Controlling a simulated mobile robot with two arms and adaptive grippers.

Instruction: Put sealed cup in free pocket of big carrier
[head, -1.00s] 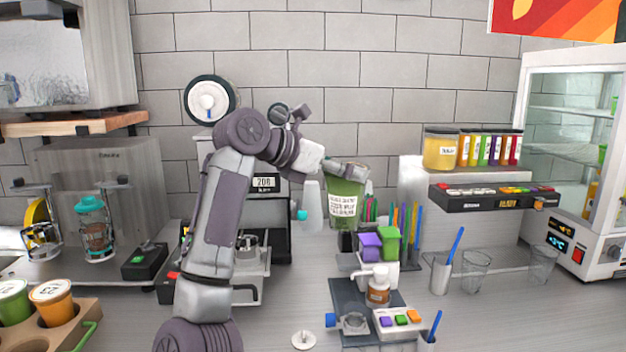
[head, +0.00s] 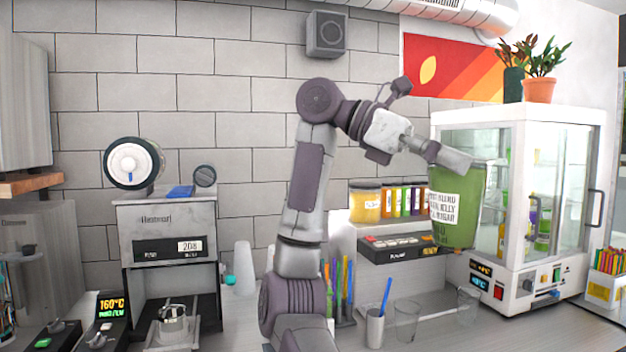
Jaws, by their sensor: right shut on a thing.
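A green cup (head: 468,208) with a white printed label hangs in the air in front of the glass cabinet, close to upright. My right gripper (head: 452,158) is shut on it near its top. The fingers partly cover the rim, so I cannot make out the lid or seal. The big carrier is not in view now, and neither is my left gripper.
Behind the cup stand a white glass-fronted cabinet (head: 520,135) and a shelf with several colored jars (head: 402,201). A sealing machine (head: 165,245) stands at left.

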